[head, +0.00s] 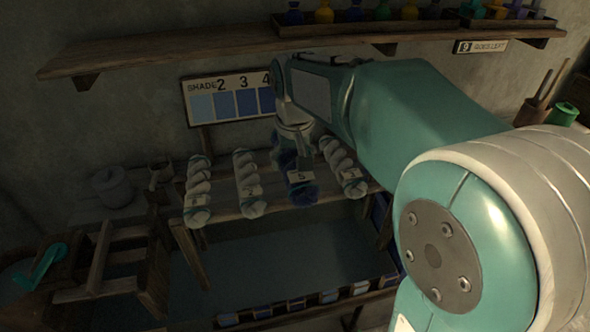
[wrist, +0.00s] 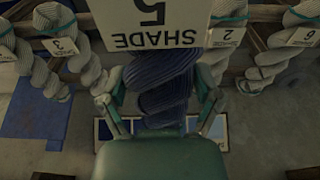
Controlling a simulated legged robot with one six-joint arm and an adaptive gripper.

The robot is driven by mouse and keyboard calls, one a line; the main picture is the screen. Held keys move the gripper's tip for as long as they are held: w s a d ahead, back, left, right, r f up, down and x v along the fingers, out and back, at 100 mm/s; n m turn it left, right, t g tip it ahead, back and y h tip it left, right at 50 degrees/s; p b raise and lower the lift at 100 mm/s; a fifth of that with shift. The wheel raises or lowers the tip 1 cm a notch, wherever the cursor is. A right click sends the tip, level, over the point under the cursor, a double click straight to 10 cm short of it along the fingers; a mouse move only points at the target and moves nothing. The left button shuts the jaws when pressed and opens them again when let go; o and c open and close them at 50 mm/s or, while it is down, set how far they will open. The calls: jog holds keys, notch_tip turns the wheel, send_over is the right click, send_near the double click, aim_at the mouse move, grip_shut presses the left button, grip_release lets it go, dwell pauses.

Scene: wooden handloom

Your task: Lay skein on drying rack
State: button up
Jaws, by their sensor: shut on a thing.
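My gripper (head: 296,142) is shut on a dark blue twisted skein (head: 300,186) with a white tag, read as "SHADE 5" upside down in the wrist view. There my fingers sit on both sides of the skein (wrist: 165,98). In the head view the skein hangs over the wooden drying rack (head: 222,216), between pale skeins. I cannot tell whether it rests on the rack. Pale skeins lie across the rack at the left (head: 198,190), the middle (head: 248,185) and the right (head: 343,168). My arm hides part of the rack's right end.
A shade card (head: 228,103) with blue patches stands behind the rack. A wall shelf (head: 200,60) holding small coloured bottles runs above. A dark vat or basin (head: 290,258) lies below the rack. A wooden stool-like frame (head: 128,265) stands at the left.

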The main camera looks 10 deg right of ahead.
jog(key=w+d+f, duration=0.2)
jog(key=w+f, duration=0.6)
jog(key=f, duration=0.2)
jog(key=shift+w+d+f, duration=0.35)
jog(key=shift+w+f, duration=0.05)
jog(key=o, duration=1)
jog(key=shift+f, duration=0.1)
jog(key=shift+o, duration=0.2)
